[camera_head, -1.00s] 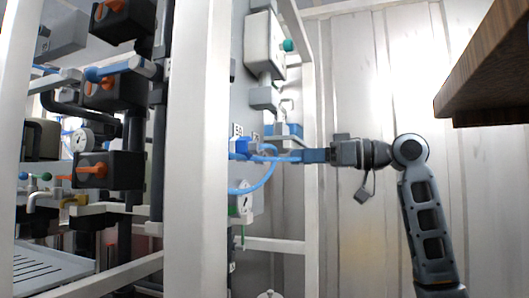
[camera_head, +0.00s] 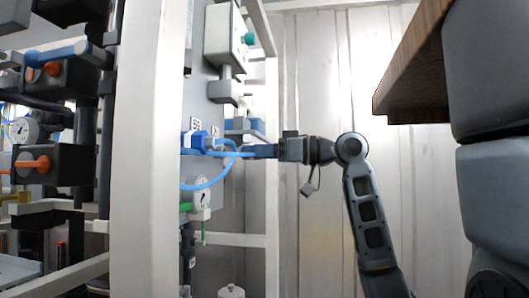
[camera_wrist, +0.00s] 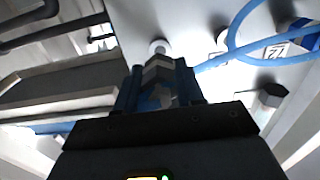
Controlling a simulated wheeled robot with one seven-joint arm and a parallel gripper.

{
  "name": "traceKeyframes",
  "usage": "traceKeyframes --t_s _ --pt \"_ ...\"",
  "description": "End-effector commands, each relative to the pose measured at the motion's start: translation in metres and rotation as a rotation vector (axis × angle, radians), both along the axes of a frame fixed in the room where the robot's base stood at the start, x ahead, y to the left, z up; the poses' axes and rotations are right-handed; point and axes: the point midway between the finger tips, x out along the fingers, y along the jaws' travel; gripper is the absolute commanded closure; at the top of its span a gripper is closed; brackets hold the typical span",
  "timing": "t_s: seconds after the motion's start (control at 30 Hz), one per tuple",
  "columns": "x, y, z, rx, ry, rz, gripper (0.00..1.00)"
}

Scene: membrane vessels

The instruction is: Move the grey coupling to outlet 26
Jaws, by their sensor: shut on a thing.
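The grey coupling (camera_wrist: 158,70) shows in the wrist view between the two blue fingers of my gripper (camera_wrist: 158,86), which is shut on it. Its far end points at a round white fitting (camera_wrist: 158,46) on the pale panel; I cannot tell whether they touch. In the head view my gripper (camera_head: 262,151) reaches left, level, to the panel's side, and the coupling cannot be made out behind the blue hose. A blue connector (camera_head: 197,140) sits on the panel below a small number label (camera_head: 196,124). I cannot tell which outlet is 26.
A blue hose (camera_head: 215,183) loops beside my gripper; it also shows in the wrist view (camera_wrist: 235,50). A gauge (camera_head: 202,192) and a grey box (camera_head: 224,38) are on the panel. A white frame post (camera_head: 147,150) stands left. A wooden top (camera_head: 415,70) overhangs upper right.

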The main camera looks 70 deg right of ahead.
Motion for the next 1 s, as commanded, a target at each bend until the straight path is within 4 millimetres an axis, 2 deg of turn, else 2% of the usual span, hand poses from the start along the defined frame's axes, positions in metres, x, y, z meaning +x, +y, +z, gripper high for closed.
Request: traceKeyframes --t_s 0.2,0.4,1.0 --pt "0.019 0.002 0.001 0.0 0.0 0.001 1.0" --pt "0.03 0.002 0.0 -0.001 0.0 0.0 1.0" --pt "0.033 0.003 0.0 -0.001 0.0 0.0 1.0"
